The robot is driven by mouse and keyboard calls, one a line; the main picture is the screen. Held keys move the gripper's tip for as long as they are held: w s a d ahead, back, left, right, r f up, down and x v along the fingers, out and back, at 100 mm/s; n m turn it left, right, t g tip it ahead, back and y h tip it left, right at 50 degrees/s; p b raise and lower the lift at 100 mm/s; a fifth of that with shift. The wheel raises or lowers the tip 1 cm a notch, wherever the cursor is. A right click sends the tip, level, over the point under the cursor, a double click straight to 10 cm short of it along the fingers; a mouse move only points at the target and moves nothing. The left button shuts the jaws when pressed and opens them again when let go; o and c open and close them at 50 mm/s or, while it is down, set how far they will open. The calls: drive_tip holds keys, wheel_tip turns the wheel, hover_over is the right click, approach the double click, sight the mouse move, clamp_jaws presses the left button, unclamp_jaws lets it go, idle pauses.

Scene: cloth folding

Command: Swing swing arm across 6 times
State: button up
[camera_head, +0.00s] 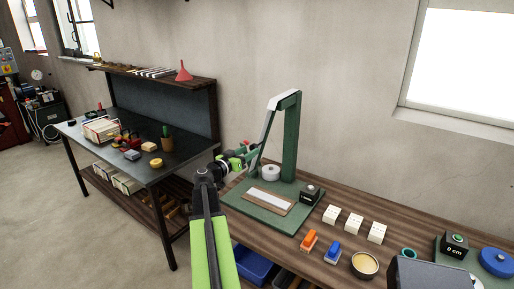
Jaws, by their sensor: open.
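A green stand (291,140) rises from a green base plate (243,204) on the wooden bench. A thin swing arm (266,132) hangs from its pale top and slopes down to the left. My gripper (252,150) is open, at the lower end of the swing arm. I cannot tell whether the fingers touch it or are around it. My own arm hides part of the area below. A black box with a pale top (311,194) sits on the plate's right corner. A white panel in a wooden frame (269,201) and a white round piece (270,172) are also on the plate.
Several white blocks (352,222), an orange block (309,241), a blue block (332,252) and a round bowl (364,264) lie on the bench to the right. A black box marked "0 cm" (454,244) is farther right. A dark worktable (135,175) stands at left.

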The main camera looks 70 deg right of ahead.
sight(257, 146)
drive_tip(key=x, duration=0.6)
drive_tip(key=shift+d, duration=0.2)
clamp_jaws()
